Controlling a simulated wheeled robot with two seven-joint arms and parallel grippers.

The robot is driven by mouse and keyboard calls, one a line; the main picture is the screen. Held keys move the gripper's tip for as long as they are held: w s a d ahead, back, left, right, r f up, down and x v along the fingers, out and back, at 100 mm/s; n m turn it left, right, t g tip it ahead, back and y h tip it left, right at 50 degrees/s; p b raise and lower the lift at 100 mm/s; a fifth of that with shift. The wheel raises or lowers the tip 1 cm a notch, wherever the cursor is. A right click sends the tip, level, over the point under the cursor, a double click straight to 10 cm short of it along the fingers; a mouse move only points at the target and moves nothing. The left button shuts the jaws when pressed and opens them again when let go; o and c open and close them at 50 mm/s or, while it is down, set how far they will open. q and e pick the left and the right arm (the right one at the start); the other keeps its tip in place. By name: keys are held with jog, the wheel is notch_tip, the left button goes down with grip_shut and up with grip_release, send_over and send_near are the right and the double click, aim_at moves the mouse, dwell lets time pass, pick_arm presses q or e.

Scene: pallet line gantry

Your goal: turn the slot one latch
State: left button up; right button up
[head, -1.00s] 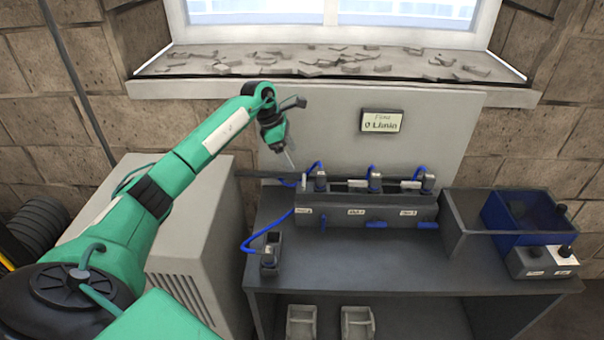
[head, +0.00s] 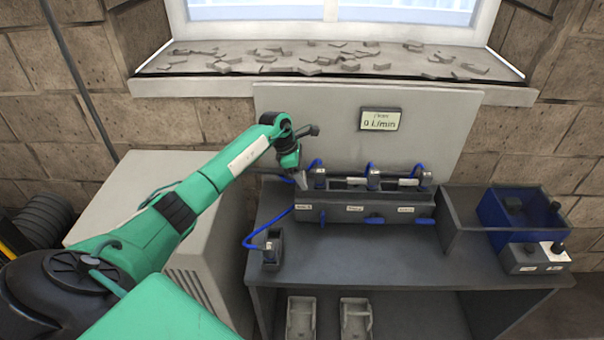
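A dark grey slot block (head: 366,209) with white labels sits at the back of the workbench. The slot one latch (head: 322,223), a small blue tab under the leftmost label, appears to point downward. The slot two latch (head: 374,221) and slot three latch (head: 425,221) are blue bars lying flat across. My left gripper (head: 302,184) points down at the left end of the block, above and left of the slot one latch and apart from it. Its fingers are too small to tell whether they are open. My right gripper is not in view.
Blue hoses and grey connectors (head: 373,178) stand along the block. A loose connector (head: 271,247) is at the bench's left. A display (head: 380,120) reads 0 L/min. A blue bin (head: 509,235) and a small box (head: 527,261) are at right. The bench's front middle is clear.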

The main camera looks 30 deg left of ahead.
pick_arm(q)
jog(key=c, duration=0.5)
